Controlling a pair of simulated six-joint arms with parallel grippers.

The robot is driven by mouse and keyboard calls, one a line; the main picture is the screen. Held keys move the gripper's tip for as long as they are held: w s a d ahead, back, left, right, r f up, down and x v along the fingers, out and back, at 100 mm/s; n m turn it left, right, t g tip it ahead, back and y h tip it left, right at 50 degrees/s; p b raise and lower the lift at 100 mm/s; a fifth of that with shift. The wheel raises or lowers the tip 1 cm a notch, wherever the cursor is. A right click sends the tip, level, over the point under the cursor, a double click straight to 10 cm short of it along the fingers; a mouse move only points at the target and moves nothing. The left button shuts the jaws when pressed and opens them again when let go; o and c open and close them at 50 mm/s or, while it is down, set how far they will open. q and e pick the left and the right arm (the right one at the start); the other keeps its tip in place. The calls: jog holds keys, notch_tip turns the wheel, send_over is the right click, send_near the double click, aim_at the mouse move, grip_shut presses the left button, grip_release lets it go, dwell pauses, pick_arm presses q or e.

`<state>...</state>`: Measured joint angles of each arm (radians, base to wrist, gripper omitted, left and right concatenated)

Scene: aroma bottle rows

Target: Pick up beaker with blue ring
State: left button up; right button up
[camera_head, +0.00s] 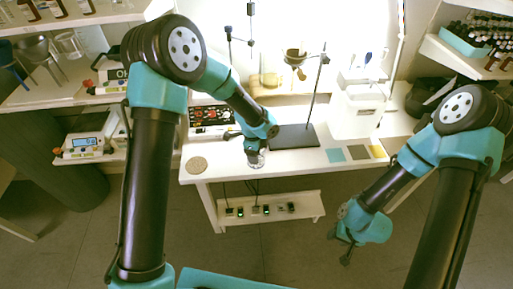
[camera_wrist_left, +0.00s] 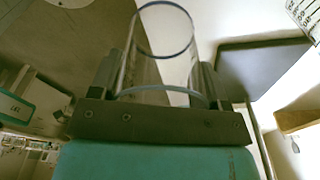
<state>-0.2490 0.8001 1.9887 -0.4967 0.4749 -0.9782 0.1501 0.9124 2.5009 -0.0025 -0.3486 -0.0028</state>
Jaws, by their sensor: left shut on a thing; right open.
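A clear glass beaker (camera_wrist_left: 160,72) with a bluish rim stands between the two fingers of my left gripper (camera_wrist_left: 158,88) in the left wrist view. Both fingers press on its sides. In the head view the beaker (camera_head: 256,159) shows small below my left gripper (camera_head: 256,148), near the front edge of the white table (camera_head: 228,163). I cannot tell whether its base touches the table.
A round cork mat (camera_head: 196,165) lies left of the beaker. A dark stand base (camera_head: 293,137) lies behind it to the right, with a thin upright rod. Coloured squares (camera_head: 356,153) and a white device (camera_head: 357,108) are further right. Shelves flank both sides.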

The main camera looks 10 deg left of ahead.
pick_arm(q)
jog(key=s+d+r, duration=0.1)
jog(key=s+d, duration=0.1)
jog(key=s, duration=1)
jog(key=shift+s+d, duration=0.15)
jog(key=shift+s, duration=0.05)
